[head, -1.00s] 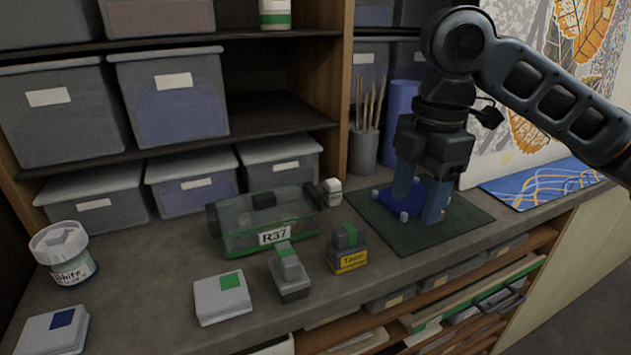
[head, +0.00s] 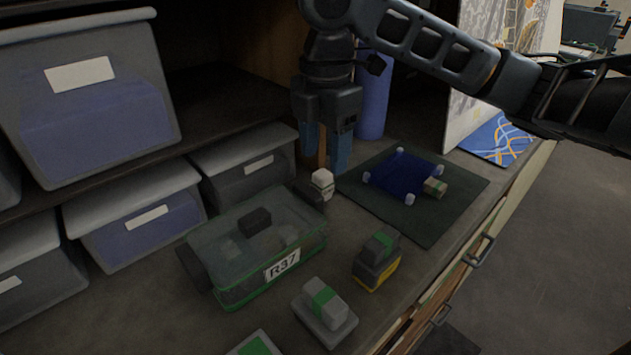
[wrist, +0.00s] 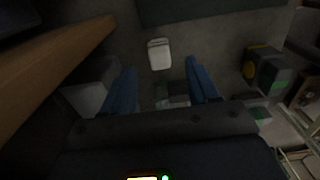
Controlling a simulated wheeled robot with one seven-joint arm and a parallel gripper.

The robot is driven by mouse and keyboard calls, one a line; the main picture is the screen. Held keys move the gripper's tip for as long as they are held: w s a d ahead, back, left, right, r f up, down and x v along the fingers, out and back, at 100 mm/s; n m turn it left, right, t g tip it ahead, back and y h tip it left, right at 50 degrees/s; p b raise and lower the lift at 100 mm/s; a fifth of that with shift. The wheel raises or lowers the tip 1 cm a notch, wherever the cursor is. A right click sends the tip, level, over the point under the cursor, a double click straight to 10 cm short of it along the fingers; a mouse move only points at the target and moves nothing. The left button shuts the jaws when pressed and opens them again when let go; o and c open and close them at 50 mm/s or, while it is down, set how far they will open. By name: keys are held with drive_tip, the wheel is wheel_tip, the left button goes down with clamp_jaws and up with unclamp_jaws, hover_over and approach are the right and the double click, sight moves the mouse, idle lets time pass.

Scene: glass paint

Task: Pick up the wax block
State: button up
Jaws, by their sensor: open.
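No block is labelled as wax, so I cannot tell for certain which it is. A small tan block with a green band (head: 435,188) lies at the right edge of the blue pad (head: 400,178) on the dark green mat (head: 440,220). A pale block with a green band (head: 322,305) sits on a grey base at the front. A small white-topped item (head: 322,182) stands beside the R37 box; it also shows in the wrist view (wrist: 159,54). My gripper (head: 325,160) is open and empty above and behind this white item, left of the mat. Its fingers also show in the wrist view (wrist: 160,72).
The clear green R37 box (head: 235,290) stands left of the mat. A dark block with a yellow base (head: 377,268) stands in front of the mat. Lidded grey bins (head: 135,225) fill the shelf at left. A blue roll (head: 373,95) stands behind my gripper.

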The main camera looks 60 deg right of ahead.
sight(323, 173)
drive_tip(key=shift+a+f+p, duration=0.1)
drive_tip(key=shift+f+p, duration=0.25)
drive_tip(key=shift+f, duration=2.45)
drive_tip(key=shift+c, duration=0.3)
drive_tip(key=c, duration=1)
drive_tip(key=shift+r, duration=0.1)
drive_tip(key=shift+r, duration=0.5)
wheel_tip(323, 173, up, 2)
drive_tip(key=shift+w+r, duration=0.1)
drive_tip(key=shift+r, duration=0.15)
drive_tip(key=s+d+r+b, duration=0.1)
drive_tip(key=s+d+r, duration=0.2)
drive_tip(key=s+r, duration=0.4)
drive_tip(key=s, duration=0.4)
drive_tip(key=shift+s+d+r+b, duration=0.15)
drive_tip(key=shift+r+b, duration=0.05)
drive_tip(key=shift+b, duration=0.1)
